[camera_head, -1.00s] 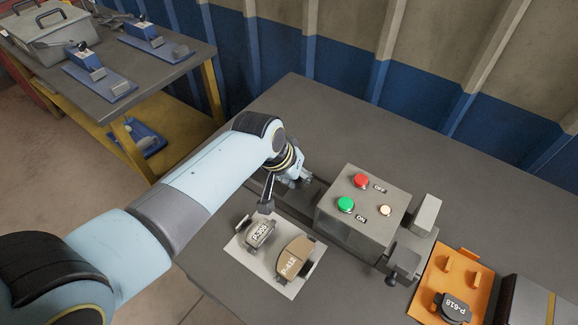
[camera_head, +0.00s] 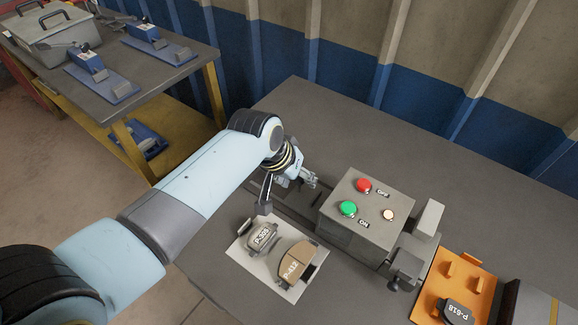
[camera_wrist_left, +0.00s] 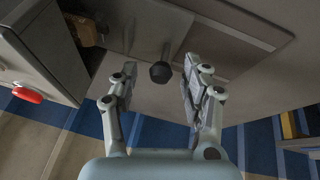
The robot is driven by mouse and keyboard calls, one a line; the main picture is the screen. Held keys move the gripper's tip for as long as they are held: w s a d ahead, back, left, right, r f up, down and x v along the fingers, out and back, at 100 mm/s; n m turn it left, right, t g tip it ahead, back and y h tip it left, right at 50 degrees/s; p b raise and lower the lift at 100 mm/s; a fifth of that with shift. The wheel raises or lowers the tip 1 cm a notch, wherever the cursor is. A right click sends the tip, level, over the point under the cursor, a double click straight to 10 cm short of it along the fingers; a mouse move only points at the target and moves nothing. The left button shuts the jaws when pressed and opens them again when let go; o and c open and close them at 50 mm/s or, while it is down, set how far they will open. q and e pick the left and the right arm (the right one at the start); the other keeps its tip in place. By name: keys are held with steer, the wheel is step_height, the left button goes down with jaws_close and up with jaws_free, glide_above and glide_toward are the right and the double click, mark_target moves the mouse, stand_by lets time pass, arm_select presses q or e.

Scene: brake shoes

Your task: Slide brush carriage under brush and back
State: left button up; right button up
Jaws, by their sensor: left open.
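The brush machine is a grey box (camera_head: 367,212) with a red and a green button, standing over a dark rail (camera_head: 312,200). A dark knob (camera_head: 264,207) on a short handle stands at the rail's left end, and it also shows in the left wrist view (camera_wrist_left: 160,72). My left gripper (camera_head: 311,180) is over the rail, left of the box. In the left wrist view its fingers (camera_wrist_left: 158,82) are apart with the knob in the gap, not visibly gripped. The carriage is largely hidden by my arm, and the brush is not visible. My right gripper is out of view.
A white mat (camera_head: 254,264) in front holds a grey brake shoe (camera_head: 262,237) and a tan one (camera_head: 296,262). An orange tray (camera_head: 433,292) with a dark shoe (camera_head: 457,312) lies to the right. The table behind the box is clear.

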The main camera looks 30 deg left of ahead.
arm_select(q)
steer(key=v, duration=1)
steer(key=shift+r, duration=0.15)
steer(key=shift+s+a, duration=0.1)
